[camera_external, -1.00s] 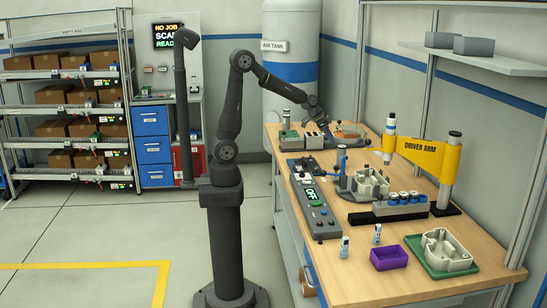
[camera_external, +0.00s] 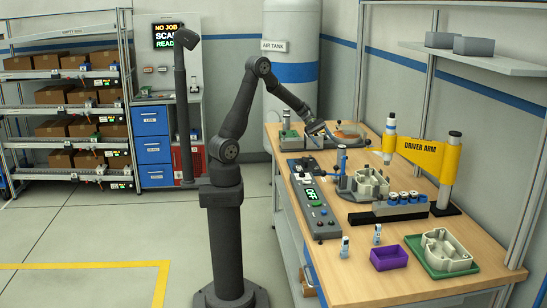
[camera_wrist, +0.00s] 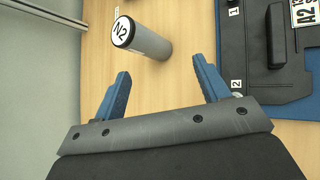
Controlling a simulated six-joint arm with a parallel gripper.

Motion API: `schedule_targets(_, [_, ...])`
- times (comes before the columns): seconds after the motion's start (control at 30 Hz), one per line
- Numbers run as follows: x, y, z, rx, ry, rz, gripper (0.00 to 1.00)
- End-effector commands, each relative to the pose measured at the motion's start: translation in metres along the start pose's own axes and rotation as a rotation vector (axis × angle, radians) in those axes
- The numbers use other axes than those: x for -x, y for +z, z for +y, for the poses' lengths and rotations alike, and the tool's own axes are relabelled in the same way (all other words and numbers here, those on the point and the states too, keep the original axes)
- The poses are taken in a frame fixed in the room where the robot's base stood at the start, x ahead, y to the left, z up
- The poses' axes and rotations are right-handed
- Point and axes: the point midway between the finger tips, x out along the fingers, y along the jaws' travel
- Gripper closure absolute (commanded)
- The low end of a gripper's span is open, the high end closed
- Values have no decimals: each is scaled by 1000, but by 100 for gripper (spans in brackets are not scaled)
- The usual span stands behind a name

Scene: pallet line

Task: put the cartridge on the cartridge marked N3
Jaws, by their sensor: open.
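A grey cylindrical cartridge with a white end face marked N2 (camera_wrist: 150,42) is on the wooden table in the wrist view. My gripper (camera_wrist: 162,66) is open, its two blue fingers apart with nothing between them. The cartridge lies beyond the fingertips, near the upper middle of that view. In the external view, my gripper (camera_external: 317,127) is above the far left part of the bench, and I cannot pick out the N2 cartridge there. No mark N3 can be read in either view.
A dark plate with labels 1 and 2 (camera_wrist: 258,50) lies right of the cartridge in the wrist view. The grey control box (camera_external: 318,212), the yellow driver arm (camera_external: 425,152), a purple bin (camera_external: 389,257) and a green tray (camera_external: 428,263) occupy the bench.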

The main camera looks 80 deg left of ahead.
Motion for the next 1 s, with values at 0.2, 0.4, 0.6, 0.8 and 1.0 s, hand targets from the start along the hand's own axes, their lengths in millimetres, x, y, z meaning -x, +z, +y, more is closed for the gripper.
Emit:
schedule_targets(0.2, [28,-16,11,435,81,-207,32])
schedule_targets(0.4, [30,-18,15,547,92,-273,32])
schedule_targets(0.6, [-6,-8,21,547,89,-273,32])
schedule_targets(0.8, [-48,2,27,545,89,-271,32])
schedule_targets(1.0, [-76,8,32,545,91,-270,32])
